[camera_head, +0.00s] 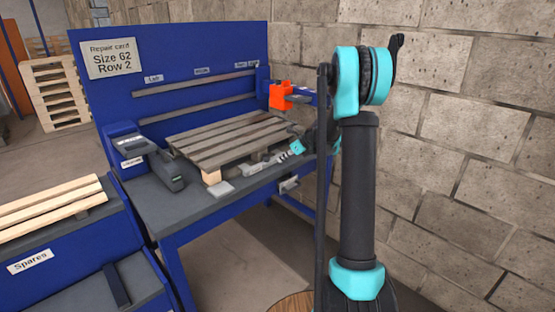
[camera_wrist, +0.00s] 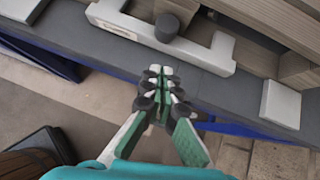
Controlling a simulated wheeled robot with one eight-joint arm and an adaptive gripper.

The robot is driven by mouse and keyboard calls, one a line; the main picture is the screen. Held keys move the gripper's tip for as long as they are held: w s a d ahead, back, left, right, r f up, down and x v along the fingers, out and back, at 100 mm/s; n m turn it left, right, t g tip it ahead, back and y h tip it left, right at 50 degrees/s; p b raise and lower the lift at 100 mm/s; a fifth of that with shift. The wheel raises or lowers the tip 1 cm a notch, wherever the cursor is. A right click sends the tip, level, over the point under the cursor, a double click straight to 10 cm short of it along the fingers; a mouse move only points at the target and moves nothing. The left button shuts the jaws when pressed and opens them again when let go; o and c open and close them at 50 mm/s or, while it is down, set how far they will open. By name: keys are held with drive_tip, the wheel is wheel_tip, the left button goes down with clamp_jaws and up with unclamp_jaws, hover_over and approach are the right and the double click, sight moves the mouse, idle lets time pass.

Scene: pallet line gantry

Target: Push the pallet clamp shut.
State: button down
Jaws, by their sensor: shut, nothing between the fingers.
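The pallet clamp looks to be the pale bracket with a dark round knob in the wrist view (camera_wrist: 216,57), lying on the grey bench top beside the pallet. In the head view a pale bar (camera_head: 255,169) at the pallet's front edge seems to be the same part. The weathered pallet (camera_head: 235,136) lies flat on the bench. My gripper (camera_wrist: 160,72) is shut and empty. Its fingertips are at the bench's front edge, pointing toward the bracket, with a small gap seemingly left between them. In the head view my gripper (camera_head: 285,157) is small and partly hidden by my arm.
Pale flat blocks sit on the bench, one right of my gripper (camera_wrist: 281,104). A dark grey device (camera_head: 167,170) stands left of the pallet. An orange-red part (camera_head: 280,95) sits behind it. A block wall (camera_head: 450,120) is close on the right. Floor before the bench is clear.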

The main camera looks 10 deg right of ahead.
drive_tip(key=v, duration=0.9)
drive_tip(key=shift+w+a, duration=0.1)
